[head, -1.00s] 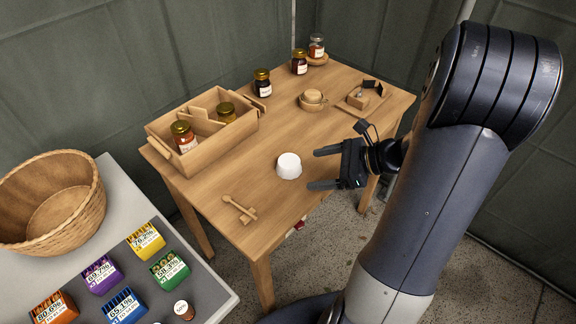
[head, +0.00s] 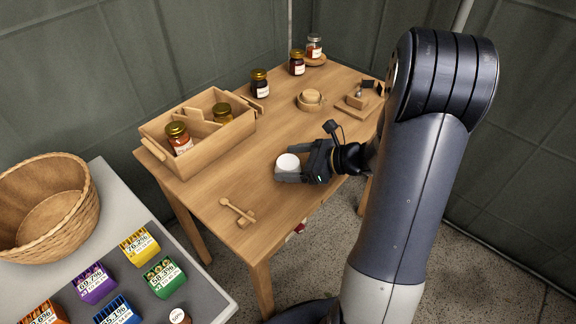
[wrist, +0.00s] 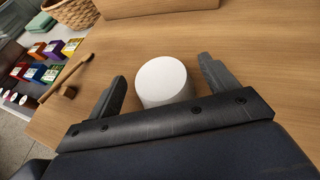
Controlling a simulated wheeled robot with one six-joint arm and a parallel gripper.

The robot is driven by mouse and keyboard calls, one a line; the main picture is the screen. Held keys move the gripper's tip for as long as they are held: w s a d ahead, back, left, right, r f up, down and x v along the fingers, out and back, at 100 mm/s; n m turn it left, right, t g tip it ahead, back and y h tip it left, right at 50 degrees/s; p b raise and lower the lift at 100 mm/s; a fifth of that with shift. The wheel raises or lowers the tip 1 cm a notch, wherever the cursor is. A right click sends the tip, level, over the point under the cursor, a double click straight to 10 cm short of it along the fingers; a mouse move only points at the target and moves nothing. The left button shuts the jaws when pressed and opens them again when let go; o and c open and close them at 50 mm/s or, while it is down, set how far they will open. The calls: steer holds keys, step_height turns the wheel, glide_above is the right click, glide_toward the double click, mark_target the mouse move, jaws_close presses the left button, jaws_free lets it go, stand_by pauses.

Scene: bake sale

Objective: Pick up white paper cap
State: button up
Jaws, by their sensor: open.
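The white paper cap (head: 288,163) stands on the wooden table, near the middle of its front half. In the wrist view the cap (wrist: 163,82) is a plain white round shape between the fingers. My gripper (head: 283,166) is open, low over the table, with its fingers reaching to either side of the cap. Part of the cap's lower side is hidden by the gripper in the head view.
A wooden crate (head: 208,153) with jars stands to the left on the table (head: 255,205). A wooden dipper (head: 238,212) lies at the front left. Jars (head: 260,84) line the back edge. Small wooden items (head: 310,100) stand at the back right. A wicker basket (head: 45,210) is far left.

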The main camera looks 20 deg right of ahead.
steer(key=shift+w+a+f, duration=0.25)
steer(key=shift+w+a, duration=0.05)
steer(key=shift+a, duration=0.15)
steer(key=shift+c, duration=0.4)
steer(key=c, duration=1)
steer(key=shift+o, duration=0.2)
steer(key=shift+r, duration=0.1)
